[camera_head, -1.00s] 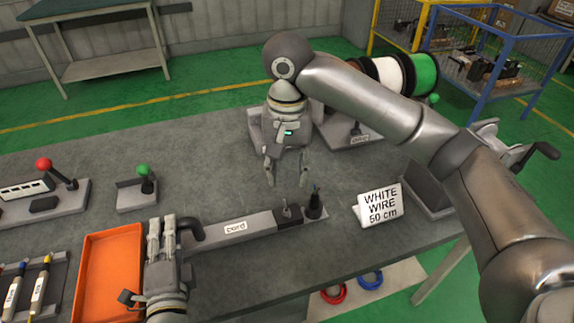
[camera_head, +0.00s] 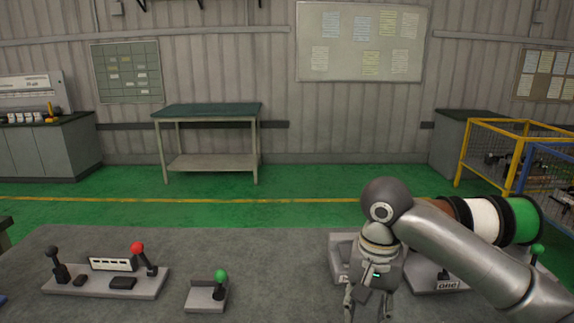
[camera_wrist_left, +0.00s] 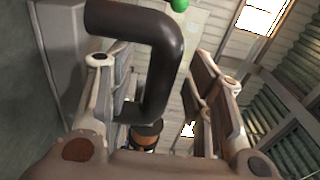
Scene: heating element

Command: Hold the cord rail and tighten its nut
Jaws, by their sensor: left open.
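In the left wrist view, a dark bent handle (camera_wrist_left: 165,65), seemingly that of the cord rail, runs between the two fingers of my left gripper (camera_wrist_left: 152,72). The fingers stand apart, and I see a gap between the handle and the right finger. Contact with the left finger cannot be told. The rail's body and its nut are not in the head view now. My right gripper (camera_head: 368,305) points down at the lower right of the head view, its fingers apart with nothing seen between them; the tips are near the frame's bottom edge.
On the table (camera_head: 270,270) stand a base with a red-knobbed lever (camera_head: 138,248) and a small base with a green knob (camera_head: 221,276). Wire spools (camera_head: 482,220) stand behind my right arm. Yellow and blue cages (camera_head: 505,160) are at the right. The middle tabletop is clear.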

